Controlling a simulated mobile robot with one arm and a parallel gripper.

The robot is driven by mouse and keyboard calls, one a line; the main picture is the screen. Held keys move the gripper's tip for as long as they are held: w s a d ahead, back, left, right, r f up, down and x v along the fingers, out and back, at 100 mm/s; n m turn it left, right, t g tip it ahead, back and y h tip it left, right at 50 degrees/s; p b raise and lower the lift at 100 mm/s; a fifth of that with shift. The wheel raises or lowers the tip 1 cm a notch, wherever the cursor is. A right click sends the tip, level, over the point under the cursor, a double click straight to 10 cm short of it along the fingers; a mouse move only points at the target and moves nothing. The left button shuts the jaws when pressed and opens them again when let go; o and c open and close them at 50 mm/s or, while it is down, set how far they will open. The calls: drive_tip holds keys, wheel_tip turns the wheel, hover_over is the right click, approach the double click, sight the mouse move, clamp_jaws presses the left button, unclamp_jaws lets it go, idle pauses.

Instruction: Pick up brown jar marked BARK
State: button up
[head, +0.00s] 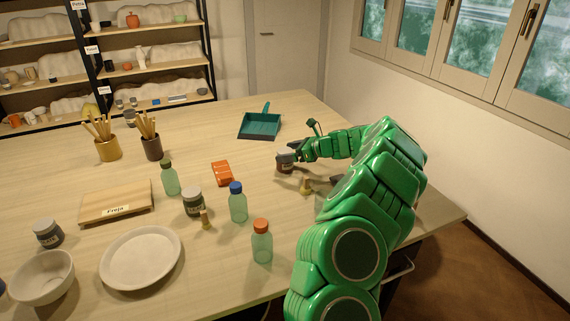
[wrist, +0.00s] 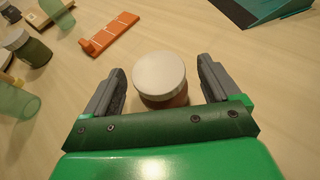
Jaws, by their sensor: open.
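A small brown jar (head: 284,166) with a grey lid stands on the table in the head view, right at my gripper. In the wrist view the brown jar (wrist: 161,79) shows its pale round lid and a strip of reddish-brown side. My gripper (wrist: 163,88) is open, with one grey finger on each side of the jar and a gap to each finger. The fingers look apart from the jar. In the head view my gripper (head: 296,155) partly covers the jar. Its label text cannot be read.
An orange block (head: 222,173) lies left of the jar, and a teal dustpan (head: 260,124) lies behind it. A small wooden-looking piece (head: 306,185) stands close in front. Bottles, a lidded jar (head: 193,202) and a plate (head: 141,257) stand farther left.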

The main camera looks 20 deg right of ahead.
sight(281, 153)
drive_tip(key=x, duration=0.3)
drive_tip(key=shift+w+a+f, duration=0.1)
drive_tip(key=shift+a, duration=0.05)
drive_tip(key=shift+c, duration=0.2)
drive_tip(key=c, duration=1.3)
